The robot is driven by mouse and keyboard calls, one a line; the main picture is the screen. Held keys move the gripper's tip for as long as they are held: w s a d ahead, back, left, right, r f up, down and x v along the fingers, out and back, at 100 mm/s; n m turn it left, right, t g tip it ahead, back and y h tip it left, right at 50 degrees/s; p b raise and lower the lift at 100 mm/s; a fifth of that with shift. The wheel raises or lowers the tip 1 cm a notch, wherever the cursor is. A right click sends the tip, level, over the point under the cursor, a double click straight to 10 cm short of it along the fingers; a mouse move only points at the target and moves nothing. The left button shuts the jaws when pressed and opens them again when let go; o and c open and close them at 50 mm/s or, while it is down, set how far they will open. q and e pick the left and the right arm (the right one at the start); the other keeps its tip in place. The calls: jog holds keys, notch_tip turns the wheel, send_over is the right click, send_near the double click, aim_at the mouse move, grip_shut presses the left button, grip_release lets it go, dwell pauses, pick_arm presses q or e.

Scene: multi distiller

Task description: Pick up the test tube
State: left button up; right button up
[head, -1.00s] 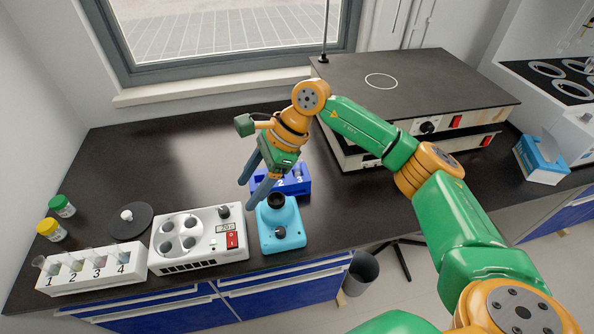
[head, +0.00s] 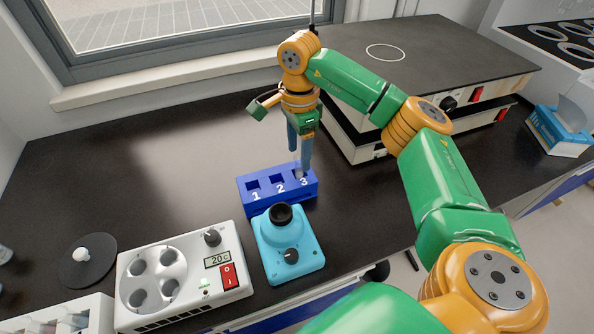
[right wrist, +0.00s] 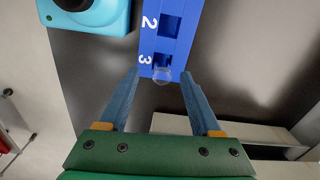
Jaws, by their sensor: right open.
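A translucent test tube (right wrist: 161,75) sits in slot 3 of the blue rack (head: 277,205). Only its clear top shows in the right wrist view; in the head view it is a small pale spot (head: 298,173) beside the fingers. My right gripper (head: 300,162) points down over the slot 3 end of the rack. In the right wrist view its blue fingers (right wrist: 160,76) are open, with one tip on each side of the tube top and gaps between. Slots 1 and 2 look empty. My left gripper is not in view.
A cyan mixer (head: 288,255) stands just in front of the rack. A white heater (head: 184,272) reading 20 and a black disc (head: 88,262) lie to the left. A white rack with tubes (head: 98,308) is cut off at lower left. A hot plate (head: 440,65) stands behind right.

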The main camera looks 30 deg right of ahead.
aim_at(299, 173)
jog(key=f, duration=0.4)
jog(key=shift+w+d+f+p, duration=0.1)
jog(key=shift+w+d+p, duration=0.05)
jog(key=shift+d+p, duration=0.15)
grip_shut()
